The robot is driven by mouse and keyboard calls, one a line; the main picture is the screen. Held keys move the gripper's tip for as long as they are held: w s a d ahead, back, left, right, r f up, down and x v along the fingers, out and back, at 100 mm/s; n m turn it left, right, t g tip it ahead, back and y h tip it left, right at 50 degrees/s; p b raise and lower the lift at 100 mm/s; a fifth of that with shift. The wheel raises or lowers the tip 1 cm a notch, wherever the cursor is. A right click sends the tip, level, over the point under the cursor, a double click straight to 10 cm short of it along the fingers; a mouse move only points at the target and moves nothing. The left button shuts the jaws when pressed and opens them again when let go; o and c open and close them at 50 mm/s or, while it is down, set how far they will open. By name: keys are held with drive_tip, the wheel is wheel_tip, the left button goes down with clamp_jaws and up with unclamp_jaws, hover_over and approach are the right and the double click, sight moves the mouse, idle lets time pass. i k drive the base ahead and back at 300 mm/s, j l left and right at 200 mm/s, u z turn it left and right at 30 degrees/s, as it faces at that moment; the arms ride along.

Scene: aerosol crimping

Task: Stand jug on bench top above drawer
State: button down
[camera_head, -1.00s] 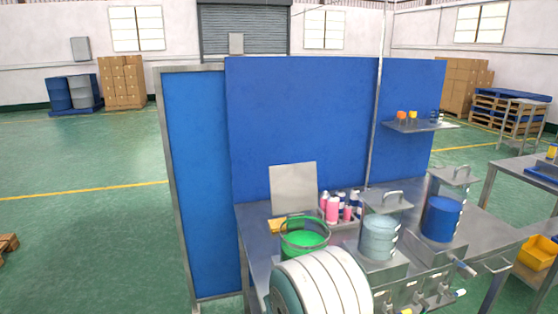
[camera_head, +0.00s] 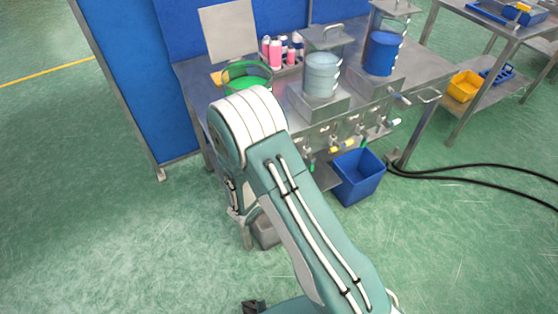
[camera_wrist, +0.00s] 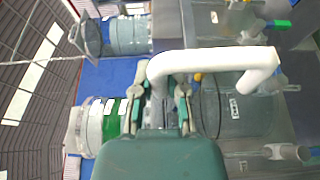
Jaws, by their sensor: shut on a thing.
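My gripper (camera_wrist: 162,105) is shut on the white curved handle (camera_wrist: 205,62) of what looks like the jug. In the wrist view the jug's clear body (camera_wrist: 245,112) seems to lie right of the fingers, but its outline is hard to make out. In the head view my arm covers most of the gripper, and a grey shape (camera_head: 265,231) shows below it, low in front of the bench. The steel bench top (camera_head: 190,72) is behind and above.
On the bench stand a green tub (camera_head: 246,78), a clear vessel (camera_head: 322,74), a blue vessel (camera_head: 383,53) and pink and white bottles (camera_head: 275,54). Valves (camera_head: 345,146) line the front. A blue bin (camera_head: 358,176) is below. Black hoses (camera_head: 470,170) lie at right.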

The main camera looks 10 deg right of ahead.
sight(422, 65)
drive_tip(key=z, duration=1.55)
drive_tip(key=i+l+z, duration=0.15)
drive_tip(key=i+z, duration=0.25)
drive_tip(key=i+l+z, duration=0.1)
drive_tip(key=i+z, duration=0.3)
drive_tip(key=i, duration=1.15)
drive_tip(key=i+u, duration=0.3)
drive_tip(key=u, duration=0.15)
drive_tip(key=i+l+u, duration=0.15)
drive_tip(key=i+u, duration=0.3)
drive_tip(key=k+u, duration=0.1)
drive_tip(key=u, duration=0.25)
